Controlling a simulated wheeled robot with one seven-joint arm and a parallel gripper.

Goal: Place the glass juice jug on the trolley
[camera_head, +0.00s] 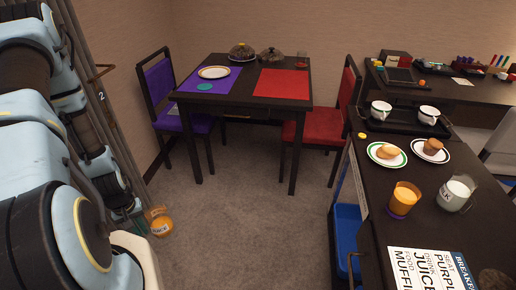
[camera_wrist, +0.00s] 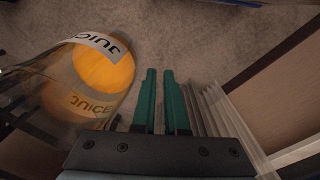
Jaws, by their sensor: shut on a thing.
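The glass juice jug (camera_head: 160,222) is clear, with orange juice and a white JUICE label. In the head view it is off the floor at the lower left, beside my gripper (camera_head: 132,208). In the wrist view the jug (camera_wrist: 88,75) fills the upper left, beside the teal fingers of my gripper (camera_wrist: 160,75). The fingers are shut on the jug; the gripped part, likely its handle, is hard to make out. The dark-topped unit at the right, seemingly the trolley (camera_head: 400,232), has blue bins below and stands well apart from the jug.
On the trolley are plates of food (camera_head: 386,163), an orange drink (camera_head: 403,200), a milk glass (camera_head: 456,193) and a printed card (camera_head: 425,270). A dark table (camera_head: 245,87) stands between a purple chair (camera_head: 162,85) and a red chair (camera_head: 345,105). The carpet (camera_head: 260,220) is clear.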

